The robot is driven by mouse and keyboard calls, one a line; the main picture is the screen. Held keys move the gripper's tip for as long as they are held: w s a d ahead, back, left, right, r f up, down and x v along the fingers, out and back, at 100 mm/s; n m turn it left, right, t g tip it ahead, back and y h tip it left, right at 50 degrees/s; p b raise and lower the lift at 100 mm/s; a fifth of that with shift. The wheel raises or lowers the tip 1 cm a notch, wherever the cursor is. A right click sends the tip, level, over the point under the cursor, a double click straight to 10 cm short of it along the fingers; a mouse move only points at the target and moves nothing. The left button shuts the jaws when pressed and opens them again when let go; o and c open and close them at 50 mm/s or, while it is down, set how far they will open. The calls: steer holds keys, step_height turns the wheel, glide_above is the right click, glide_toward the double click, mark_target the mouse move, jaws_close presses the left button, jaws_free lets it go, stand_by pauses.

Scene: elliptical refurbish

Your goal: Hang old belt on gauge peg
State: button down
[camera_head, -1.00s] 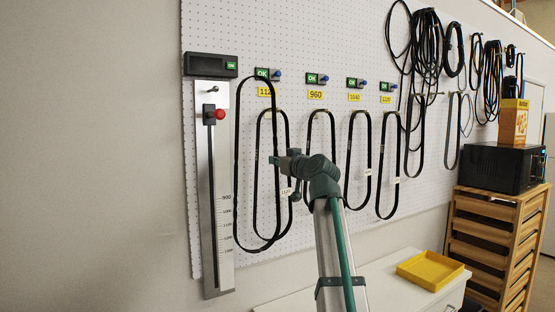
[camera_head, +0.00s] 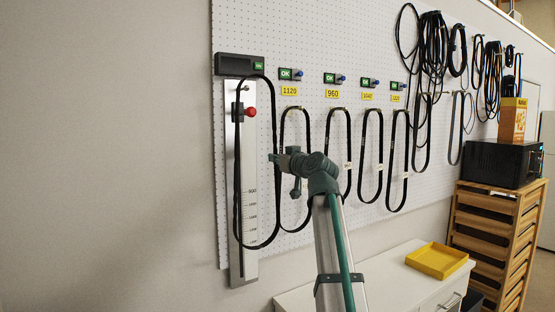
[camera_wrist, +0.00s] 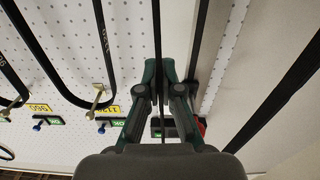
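The held old belt (camera_head: 275,120) is a long black loop hanging upright in front of the gauge in the head view. My gripper (camera_head: 274,158) is shut on its right strand, about midway down. In the wrist view, the strand (camera_wrist: 157,40) runs between the fingertips of my gripper (camera_wrist: 160,75). The gauge (camera_head: 246,265) is a pale slotted plate with a scale and a red knob (camera_head: 251,112). The gauge peg (camera_head: 243,88) is near its top. The belt's top curve is beside and slightly above the peg; I cannot tell whether the loop encloses it.
Several belts hang on the pegboard to the right, under OK displays and yellow labels such as 1120 (camera_head: 289,91) and 960 (camera_head: 333,93). A yellow tray (camera_head: 437,260) sits on a white cabinet (camera_head: 390,275). A wooden drawer stack (camera_head: 485,235) carries a black microwave (camera_head: 497,163).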

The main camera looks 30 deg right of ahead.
steer(key=shift+w+a+f+p, duration=0.1)
steer(key=shift+w+p, duration=0.2)
steer(key=shift+w, duration=1.15)
steer(key=shift+w+a+f+p, duration=0.15)
steer(key=shift+w+p, duration=0.2)
steer(key=shift+w, duration=1.05)
steer(key=shift+w+a+f+p, duration=0.1)
steer(key=shift+w+p, duration=0.2)
steer(key=shift+w, duration=1.15)
steer(key=shift+w+f+b, duration=0.5)
steer(key=shift+f+b, duration=0.05)
steer(key=shift+b, duration=0.3)
steer(key=shift+f+b, duration=0.25)
steer(key=shift+b, duration=0.15)
steer(key=shift+f, duration=0.1)
steer(key=c, duration=1.2)
jaws_free()
steer(key=shift+c, duration=0.2)
